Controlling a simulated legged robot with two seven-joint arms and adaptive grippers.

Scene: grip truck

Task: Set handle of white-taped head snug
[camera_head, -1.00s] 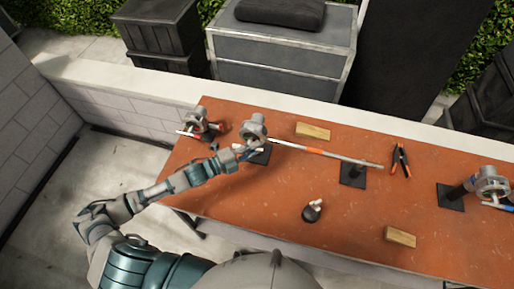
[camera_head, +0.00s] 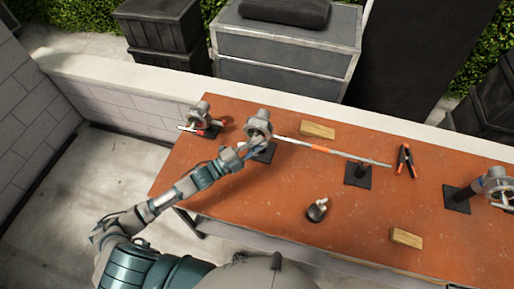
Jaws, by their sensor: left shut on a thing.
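The middle grey clamp head (camera_head: 259,124) stands on a dark base plate (camera_head: 264,155) near the table's back edge. My left gripper (camera_head: 251,146) is at the front of this head and shut on its handle. The fingers hide most of the handle, and I cannot clearly make out white tape. A pale rod (camera_head: 345,154) with an orange band runs from this head to the right, over a dark stand (camera_head: 358,174). My right gripper is not in view.
Another grey head (camera_head: 200,113) with a red-tipped handle stands at the left, and one (camera_head: 495,183) at the right edge. Wooden blocks (camera_head: 318,130) (camera_head: 407,238), an orange-and-black clamp (camera_head: 405,161) and a dark round object (camera_head: 317,210) lie on the orange-brown table (camera_head: 270,205).

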